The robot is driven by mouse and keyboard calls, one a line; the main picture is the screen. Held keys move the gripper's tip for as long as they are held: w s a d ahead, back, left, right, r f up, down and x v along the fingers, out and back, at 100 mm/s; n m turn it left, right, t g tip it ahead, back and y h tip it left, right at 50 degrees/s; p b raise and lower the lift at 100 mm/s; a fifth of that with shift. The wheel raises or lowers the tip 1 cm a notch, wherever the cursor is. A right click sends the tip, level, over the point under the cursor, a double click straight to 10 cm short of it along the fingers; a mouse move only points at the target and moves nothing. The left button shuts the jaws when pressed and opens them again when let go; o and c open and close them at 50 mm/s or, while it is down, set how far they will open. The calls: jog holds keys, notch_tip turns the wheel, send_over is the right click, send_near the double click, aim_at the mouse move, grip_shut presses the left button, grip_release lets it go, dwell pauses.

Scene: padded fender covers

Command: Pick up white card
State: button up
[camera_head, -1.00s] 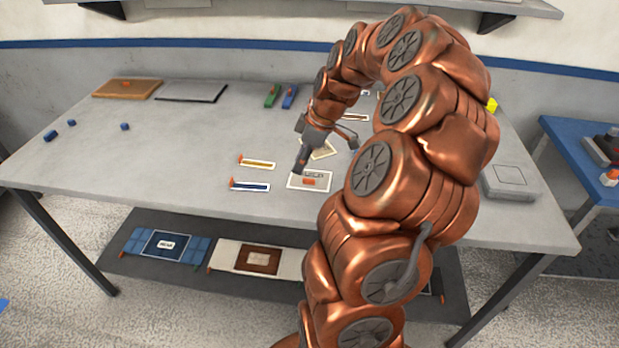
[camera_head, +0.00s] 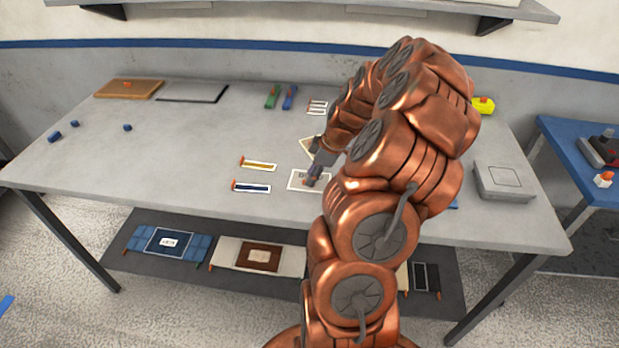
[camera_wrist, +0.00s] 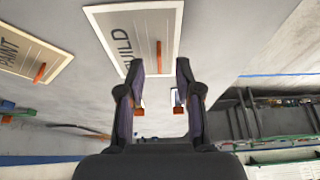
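The white card (camera_head: 297,183) lies flat near the table's front middle, with an orange tab partly hidden by my gripper (camera_head: 313,178). In the wrist view the card (camera_wrist: 137,25) has a pale border and the letters BUILD, and its orange tab (camera_wrist: 159,54) stands near the fingertips. My gripper (camera_wrist: 160,72) is open there, its two dark fingers apart with nothing held between them. The fingertips are over the card's edge in that view; I cannot tell if they touch it.
A grey box (camera_head: 502,180) stands at the right. The table's left middle (camera_head: 170,150) is clear.

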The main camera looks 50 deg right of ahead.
jog(key=shift+x, duration=1.05)
grip_shut()
